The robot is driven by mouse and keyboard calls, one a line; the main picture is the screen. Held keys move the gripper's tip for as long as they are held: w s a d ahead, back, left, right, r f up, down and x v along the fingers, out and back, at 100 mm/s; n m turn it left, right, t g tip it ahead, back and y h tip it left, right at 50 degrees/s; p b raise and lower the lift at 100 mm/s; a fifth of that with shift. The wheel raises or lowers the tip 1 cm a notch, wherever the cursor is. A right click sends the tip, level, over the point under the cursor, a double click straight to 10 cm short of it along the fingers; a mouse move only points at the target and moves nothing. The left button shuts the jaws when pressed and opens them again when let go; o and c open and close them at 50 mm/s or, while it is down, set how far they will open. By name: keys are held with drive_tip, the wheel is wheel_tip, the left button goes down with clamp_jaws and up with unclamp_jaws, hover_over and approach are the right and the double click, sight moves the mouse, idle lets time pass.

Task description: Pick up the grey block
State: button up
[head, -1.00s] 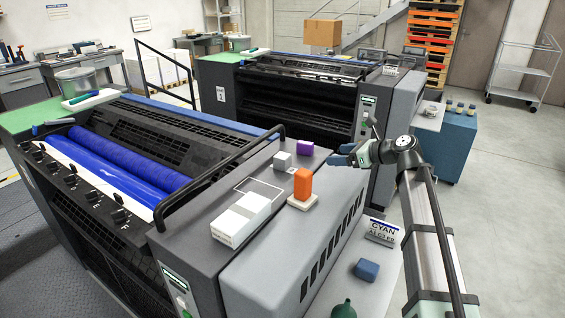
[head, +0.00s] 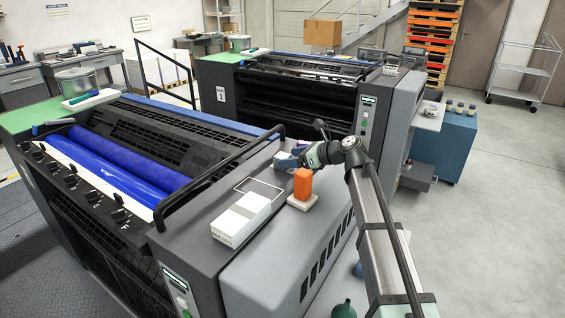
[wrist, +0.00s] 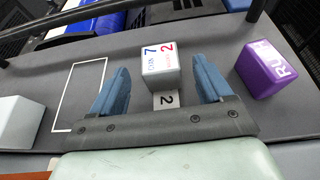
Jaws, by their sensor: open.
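The grey block (wrist: 160,65) shows in the wrist view as a light grey cube with printing, including a red 2 and a blue 7, on its faces. It rests on the dark top of the press unit, beside a small label marked 2. My gripper (wrist: 161,84) is open and empty, with one blue finger on either side of the block's near part. No finger clearly touches it. In the head view my gripper (head: 288,161) is low over the unit's top and largely hides the block.
A purple block (wrist: 267,69) stands just right of the right finger. A white outlined rectangle (wrist: 80,95) lies to the left. In the head view, an orange block (head: 302,183) on a pale base and a white box (head: 241,218) stand nearby. A black handrail (head: 215,176) runs along the unit.

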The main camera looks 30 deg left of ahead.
drive_tip(key=shift+x, duration=2.75)
drive_tip(key=shift+w+d, duration=0.1)
drive_tip(key=c, duration=1)
